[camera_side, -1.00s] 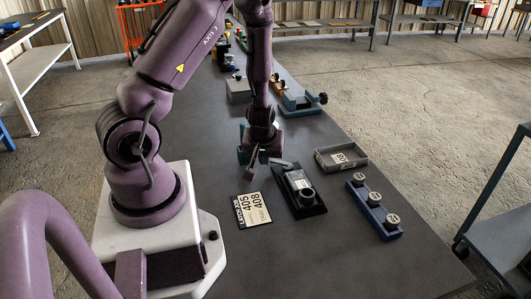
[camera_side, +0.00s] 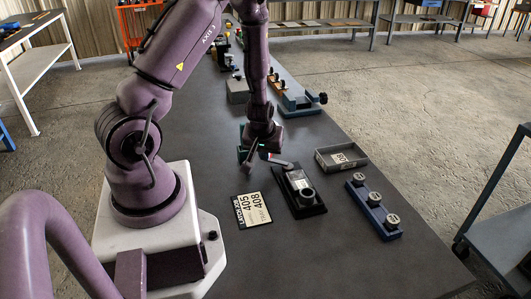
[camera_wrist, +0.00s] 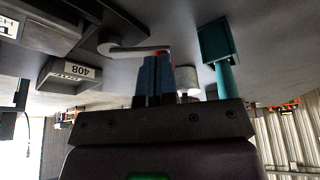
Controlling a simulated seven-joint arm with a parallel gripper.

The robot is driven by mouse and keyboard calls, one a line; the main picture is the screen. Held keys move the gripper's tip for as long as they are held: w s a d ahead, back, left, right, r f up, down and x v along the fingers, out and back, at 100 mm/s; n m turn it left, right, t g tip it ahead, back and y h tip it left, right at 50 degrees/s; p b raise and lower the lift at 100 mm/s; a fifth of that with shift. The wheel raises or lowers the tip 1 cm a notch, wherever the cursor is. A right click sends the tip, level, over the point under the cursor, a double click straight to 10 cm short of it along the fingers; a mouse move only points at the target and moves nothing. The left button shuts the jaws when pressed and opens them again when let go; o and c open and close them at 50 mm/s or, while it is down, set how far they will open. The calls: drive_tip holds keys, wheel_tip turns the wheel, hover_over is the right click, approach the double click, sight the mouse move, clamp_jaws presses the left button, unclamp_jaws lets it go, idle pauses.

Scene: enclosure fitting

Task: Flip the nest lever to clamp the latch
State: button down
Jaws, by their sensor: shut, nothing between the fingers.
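The dark nest (camera_side: 322,207) sits on the bench in the side view, with a light block and a round dark ring in it. Its grey lever (camera_side: 279,163) sticks out from the far end toward my gripper (camera_side: 249,168). The lever (camera_wrist: 135,49) also shows in the wrist view, with a red tip beside my blue fingers (camera_wrist: 154,68). My gripper is shut and empty, low over the bench at the lever's free end. I cannot tell whether the fingers touch the tip. The latch cannot be made out clearly.
A grey tray (camera_side: 342,166) stands right of the nest, and a blue rack (camera_side: 386,222) with three round pieces is in front of it. A printed card (camera_side: 252,210) lies left of the nest. A teal fixture (camera_side: 299,107) stands farther back.

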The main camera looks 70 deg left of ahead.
drive_tip(key=shift+a+m, duration=0.35)
drive_tip(key=shift+m, duration=0.15)
drive_tip(key=shift+w+a+m+t+h, duration=0.3)
drive_tip(key=shift+a+m+t, duration=0.25)
drive_tip(key=shift+m, duration=0.45)
drive_tip(key=shift+w+a+m+t+h, duration=0.3)
drive_tip(key=shift+a+m, duration=0.25)
drive_tip(key=shift+m, duration=0.65)
drive_tip(key=shift+w+a+m, duration=0.2)
drive_tip(key=shift+m, duration=0.4)
drive_tip(key=shift+w+a, duration=0.2)
drive_tip(key=shift+w, duration=0.05)
drive_tip(key=v, duration=1.3)
drive_tip(key=shift+a, duration=0.3)
